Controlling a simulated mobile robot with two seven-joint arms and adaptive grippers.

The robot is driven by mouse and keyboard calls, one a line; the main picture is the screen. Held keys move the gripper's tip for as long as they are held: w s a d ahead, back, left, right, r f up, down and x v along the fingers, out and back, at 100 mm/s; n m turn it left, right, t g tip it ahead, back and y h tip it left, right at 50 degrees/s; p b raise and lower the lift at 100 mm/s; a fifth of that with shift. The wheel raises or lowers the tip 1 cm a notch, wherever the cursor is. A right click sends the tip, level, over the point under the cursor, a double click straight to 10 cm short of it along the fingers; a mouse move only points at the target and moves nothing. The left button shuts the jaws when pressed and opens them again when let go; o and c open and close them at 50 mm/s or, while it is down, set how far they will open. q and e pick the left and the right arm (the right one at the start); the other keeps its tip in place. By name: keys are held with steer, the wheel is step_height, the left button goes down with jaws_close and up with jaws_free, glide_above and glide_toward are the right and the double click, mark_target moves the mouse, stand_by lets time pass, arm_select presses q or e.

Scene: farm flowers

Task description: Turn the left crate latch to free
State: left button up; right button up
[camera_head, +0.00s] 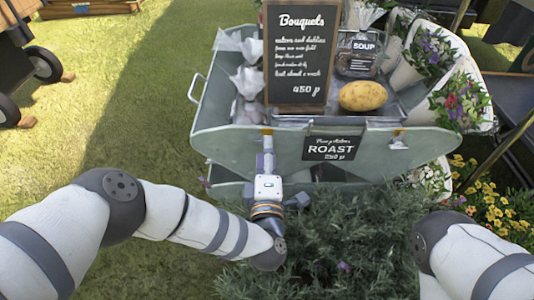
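The crate is a pale green-grey metal tub (225,145) with a curved front. The left crate latch (267,132) is a small brass-coloured piece on its front, left of the ROAST sign. My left gripper (266,155) points at the crate front, its fingertips at or just below this latch. The fingers look close together, but they overlap the latch, so I cannot tell whether they grip it.
The ROAST sign (332,148) hangs between the latches. A leafy bush (345,235) fills the space below. Open grass (125,100) lies left.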

arm_select(q)
steer(key=shift+n, duration=0.6)
steer(key=o, duration=1.1)
steer(key=shift+o, duration=0.2)
steer(key=s, duration=1.2)
